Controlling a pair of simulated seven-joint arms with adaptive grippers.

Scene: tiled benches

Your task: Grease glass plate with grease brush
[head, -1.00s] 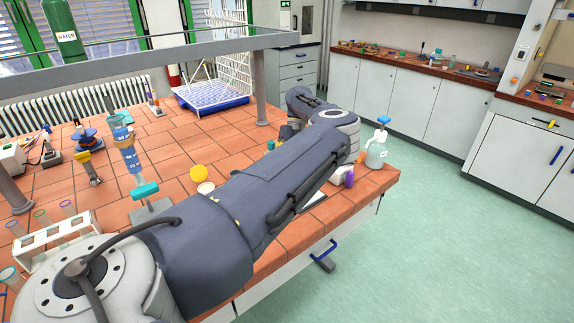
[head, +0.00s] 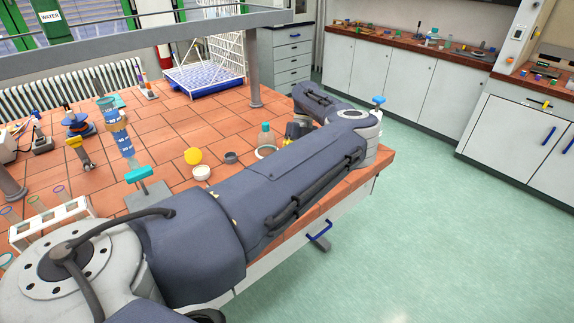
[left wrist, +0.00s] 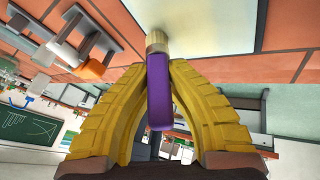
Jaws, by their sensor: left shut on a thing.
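In the left wrist view, my left gripper (left wrist: 158,68) has its two yellow fingers shut on the grease brush (left wrist: 159,98). The brush has a purple handle and a short pale tip that points toward the top of the picture. A pale, smooth panel, apparently the glass plate (left wrist: 225,25), lies over the tiles just beyond the tip. The tip overlaps the plate's lower left edge in the picture; I cannot tell whether they touch. My right gripper is not in view.
On the bench stand a white cup (head: 201,174), a yellow ball (head: 193,156), a bottle with a green cap (head: 266,137), a clamped blue cylinder (head: 122,140) and a test tube rack (head: 48,222). A blue-capped bottle (head: 379,100) is mostly behind my arm.

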